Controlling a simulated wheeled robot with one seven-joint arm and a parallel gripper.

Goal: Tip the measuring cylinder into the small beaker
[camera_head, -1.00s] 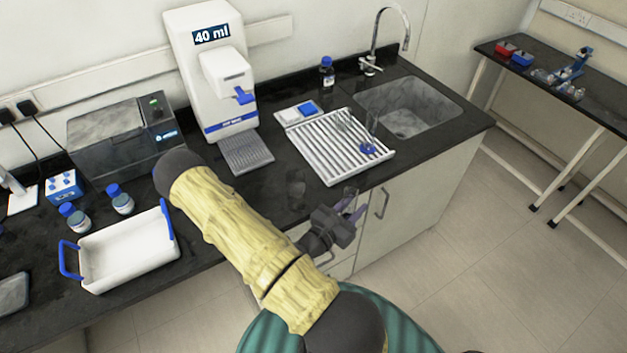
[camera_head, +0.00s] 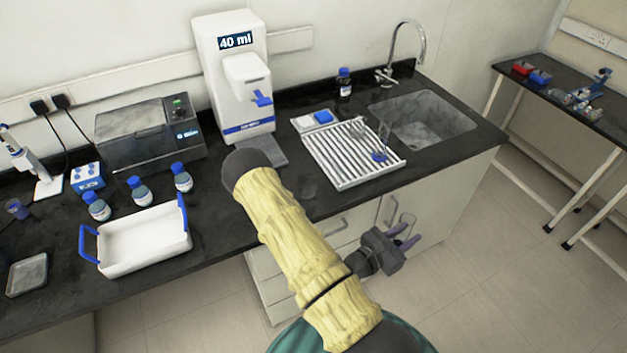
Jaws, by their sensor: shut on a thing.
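My gripper (camera_head: 405,236) is out in front of the counter, above the floor and cabinet front. It is shut on a clear vessel (camera_head: 407,219), whose upper part shows between the fingers. The vessel is too small and see-through to tell if it is the measuring cylinder or a beaker. A tall clear piece with a blue foot (camera_head: 379,156), like a measuring cylinder, stands on the white drying rack (camera_head: 341,180). A faint clear glass (camera_head: 308,187) stands on the counter left of the rack, partly behind my arm. A small bluish cup (camera_head: 17,208) stands at the far left.
A white dispenser (camera_head: 232,95) reading "40 ml" stands behind my arm. A white tray with blue handles (camera_head: 145,240), several blue-capped bottles (camera_head: 139,190) and a water bath (camera_head: 150,140) are left. The sink (camera_head: 425,122) is right. Open floor lies right.

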